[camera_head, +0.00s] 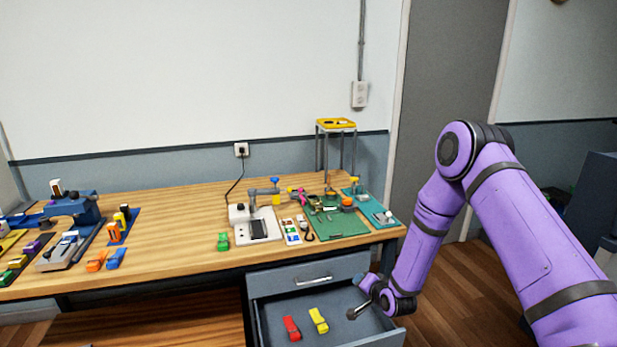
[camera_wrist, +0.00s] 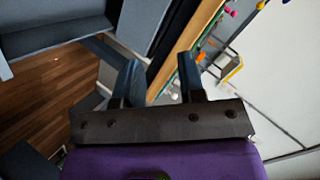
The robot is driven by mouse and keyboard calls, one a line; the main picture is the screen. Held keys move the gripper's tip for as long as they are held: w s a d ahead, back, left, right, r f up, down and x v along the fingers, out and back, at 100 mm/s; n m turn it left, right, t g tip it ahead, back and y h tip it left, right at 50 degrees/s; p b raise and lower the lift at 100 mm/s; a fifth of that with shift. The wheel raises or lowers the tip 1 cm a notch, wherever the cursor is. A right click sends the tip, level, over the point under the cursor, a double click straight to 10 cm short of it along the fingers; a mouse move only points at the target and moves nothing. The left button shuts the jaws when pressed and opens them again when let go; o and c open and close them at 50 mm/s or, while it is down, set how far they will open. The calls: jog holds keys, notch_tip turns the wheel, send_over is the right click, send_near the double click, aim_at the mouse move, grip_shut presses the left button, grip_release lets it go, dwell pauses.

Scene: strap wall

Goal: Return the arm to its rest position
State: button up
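My purple arm (camera_head: 440,205) is bent at the right of the head view, its forearm hanging down beside the table. My gripper (camera_head: 359,298) is over the right side of the open drawer, below the tabletop's front edge. In the wrist view my gripper (camera_wrist: 160,75) shows two dark fingers well apart with nothing between them. It is open and empty.
The grey drawer (camera_head: 263,322) is pulled out and holds a red strap (camera_head: 291,328) and a yellow strap (camera_head: 318,320). The wooden table (camera_head: 180,250) carries several tools, a green mat (camera_head: 335,226) and a yellow-topped stand (camera_head: 336,124). Floor (camera_head: 465,275) shows beyond my arm.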

jog(key=d+r+n+g+h, duration=0.2)
jog(key=d+r+n, duration=0.15)
jog(key=r, duration=1.45)
jog(key=s+d+r+h, duration=0.15)
jog(key=s+r, duration=0.25)
jog(key=r, duration=0.4)
jog(key=s+d+r, duration=0.3)
jog(key=s+r, duration=0.2)
jog(key=r, duration=0.2)
jog(key=s+d+r+n+g, duration=0.2)
jog(key=s+d+r, duration=0.2)
jog(key=s+r, duration=0.8)
jog(key=s+d+r+n+g, duration=0.1)
jog(key=s+r+g, duration=0.1)
jog(key=s, duration=1.9)
jog(key=shift+s+d+h, duration=0.25)
jog(key=shift+h, duration=0.2)
